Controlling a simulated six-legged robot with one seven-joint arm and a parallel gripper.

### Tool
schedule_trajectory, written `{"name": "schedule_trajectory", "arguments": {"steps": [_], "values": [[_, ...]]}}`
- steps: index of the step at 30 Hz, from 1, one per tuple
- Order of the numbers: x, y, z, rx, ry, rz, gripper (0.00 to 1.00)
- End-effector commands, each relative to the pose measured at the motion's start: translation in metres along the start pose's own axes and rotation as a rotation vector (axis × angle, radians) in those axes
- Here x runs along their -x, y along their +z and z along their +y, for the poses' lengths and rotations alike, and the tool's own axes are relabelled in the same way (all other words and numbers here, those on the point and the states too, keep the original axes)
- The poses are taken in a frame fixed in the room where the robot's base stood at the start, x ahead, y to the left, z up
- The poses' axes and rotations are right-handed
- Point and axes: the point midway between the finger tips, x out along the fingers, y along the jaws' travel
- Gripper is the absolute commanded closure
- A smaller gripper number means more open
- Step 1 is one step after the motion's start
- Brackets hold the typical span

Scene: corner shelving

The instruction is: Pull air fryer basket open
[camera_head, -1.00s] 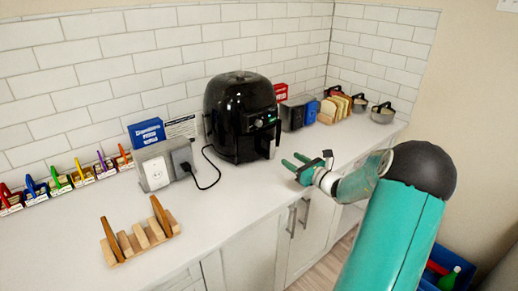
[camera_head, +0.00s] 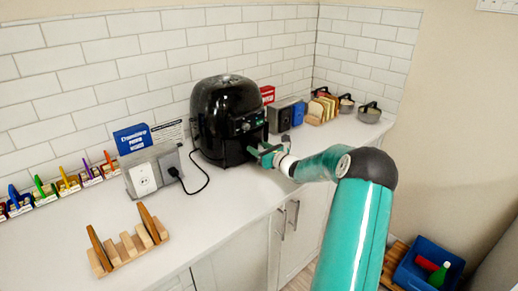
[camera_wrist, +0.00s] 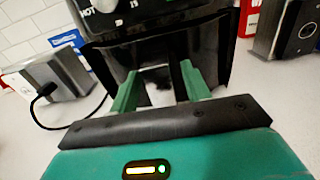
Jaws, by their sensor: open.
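The black air fryer (camera_head: 218,105) stands on the white counter against the tiled wall. Its basket front fills the upper middle of the wrist view, with the dark handle (camera_wrist: 155,62) in the centre; the basket looks closed. My gripper (camera_head: 262,152) is at the lower front of the fryer, at handle height. In the wrist view my gripper (camera_wrist: 160,84) is open, its two green fingers pointing at the basket front, one on each side of the handle. I cannot tell whether either finger touches it. The fingers hide part of the basket front.
A grey outlet box (camera_head: 150,173) with a black cord stands left of the fryer. A wooden rack (camera_head: 128,245) sits nearer on the counter (camera_head: 215,205). A grey-and-blue box (camera_head: 287,115) and bread slices (camera_head: 322,108) stand to the right. The counter before the fryer is clear.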

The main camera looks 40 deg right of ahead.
Motion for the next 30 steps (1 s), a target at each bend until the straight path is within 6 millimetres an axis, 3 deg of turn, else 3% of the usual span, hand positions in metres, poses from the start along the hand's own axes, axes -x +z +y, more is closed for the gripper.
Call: {"name": "schedule_trajectory", "arguments": {"steps": [7, 12, 15, 23, 30], "values": [[-0.001, 0.000, 0.000, 0.000, 0.000, 0.000, 0.53], [-0.001, 0.000, 0.000, 0.000, 0.000, 0.000, 0.86], [-0.001, 0.000, 0.000, 0.000, 0.000, 0.000, 1.00], [0.005, 0.000, -0.001, 0.000, -0.001, 0.000, 1.00], [0.044, 0.001, -0.002, 0.000, -0.003, 0.001, 1.00]]}}
